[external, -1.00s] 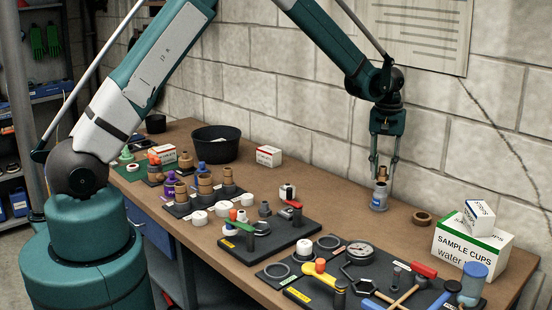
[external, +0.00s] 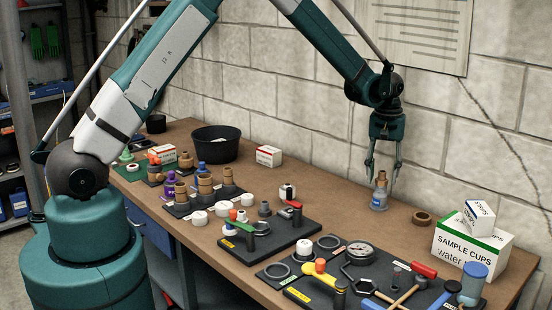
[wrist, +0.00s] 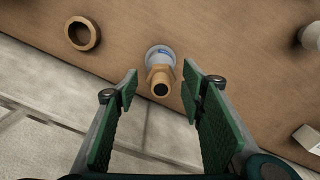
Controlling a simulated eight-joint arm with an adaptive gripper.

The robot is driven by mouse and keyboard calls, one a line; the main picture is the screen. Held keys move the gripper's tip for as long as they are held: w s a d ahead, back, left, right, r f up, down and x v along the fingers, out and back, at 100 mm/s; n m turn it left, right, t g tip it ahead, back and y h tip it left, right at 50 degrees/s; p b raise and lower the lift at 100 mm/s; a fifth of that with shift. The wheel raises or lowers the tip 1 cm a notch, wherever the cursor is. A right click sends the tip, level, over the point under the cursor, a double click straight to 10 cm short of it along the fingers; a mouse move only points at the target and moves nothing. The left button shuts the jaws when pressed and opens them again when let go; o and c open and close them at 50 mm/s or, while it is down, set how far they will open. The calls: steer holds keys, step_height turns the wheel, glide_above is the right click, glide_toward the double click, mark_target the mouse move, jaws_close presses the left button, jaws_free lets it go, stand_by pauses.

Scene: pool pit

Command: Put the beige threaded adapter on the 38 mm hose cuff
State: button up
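The beige threaded adapter (external: 381,180) stands upright on top of the grey hose cuff (external: 378,199), which stands on the bench near the wall. In the wrist view the adapter (wrist: 160,82) is seen almost end-on, with a hex collar and a dark bore, and the cuff (wrist: 159,53) shows behind it with a blue mark. How deeply the adapter is seated I cannot tell. My gripper (external: 383,174) is open above the cuff, its fingers on either side of the adapter; in the wrist view gaps show between the adapter and both fingertips (wrist: 163,78).
A loose tan ring (external: 422,218) lies right of the cuff. Sample-cup boxes (external: 472,247) stand farther right. Dark boards with fittings and tools (external: 270,238) fill the front of the bench. A black bowl (external: 214,144) stands at the back left.

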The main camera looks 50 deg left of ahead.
mark_target(383, 172)
steer(key=shift+r, duration=0.15)
step_height(383, 172, up, 12)
stand_by(0.7)
stand_by(0.6)
